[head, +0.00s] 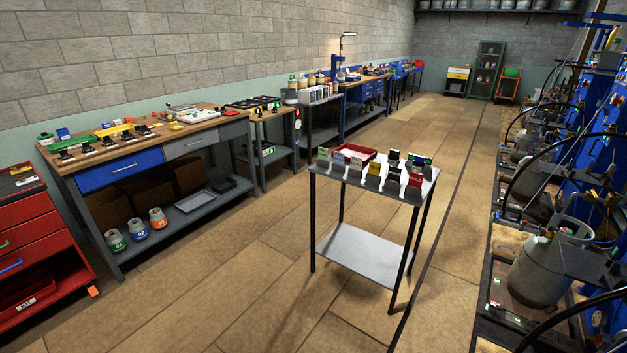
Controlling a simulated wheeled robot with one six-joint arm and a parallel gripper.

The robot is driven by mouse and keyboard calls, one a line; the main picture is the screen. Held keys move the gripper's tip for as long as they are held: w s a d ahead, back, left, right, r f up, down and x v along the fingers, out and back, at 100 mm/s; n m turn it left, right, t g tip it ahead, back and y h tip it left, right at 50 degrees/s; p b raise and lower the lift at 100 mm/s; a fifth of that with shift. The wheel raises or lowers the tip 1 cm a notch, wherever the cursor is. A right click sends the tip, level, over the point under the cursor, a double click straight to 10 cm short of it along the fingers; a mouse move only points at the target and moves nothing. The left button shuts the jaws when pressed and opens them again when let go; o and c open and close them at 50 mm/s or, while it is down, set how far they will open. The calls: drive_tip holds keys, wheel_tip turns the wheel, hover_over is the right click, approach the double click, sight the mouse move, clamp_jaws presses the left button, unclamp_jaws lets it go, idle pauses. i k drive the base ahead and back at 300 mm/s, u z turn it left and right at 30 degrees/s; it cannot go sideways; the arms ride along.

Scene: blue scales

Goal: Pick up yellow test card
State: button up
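A yellow card (375,169) stands upright in a small grey holder at the front edge of a small metal table (330,177) in the middle of the head view. It sits in a row of cards, between a pale card (356,163) on its left and a dark card (394,173) on its right. Any print on it is too small to read. My gripper is not in view.
A red card (415,179) stands at the row's right end, and a red tray (368,152) lies behind. A long workbench (150,145) runs along the left wall. Blue scales with gas cylinders (543,268) and hoses line the right. Floor around the table is clear.

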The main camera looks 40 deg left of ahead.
sight(374, 167)
drive_tip(key=u, duration=1.65)
drive_tip(key=i, duration=2.2)
drive_tip(key=z, duration=0.65)
drive_tip(key=i, duration=0.75)
drive_tip(key=z, duration=0.6)
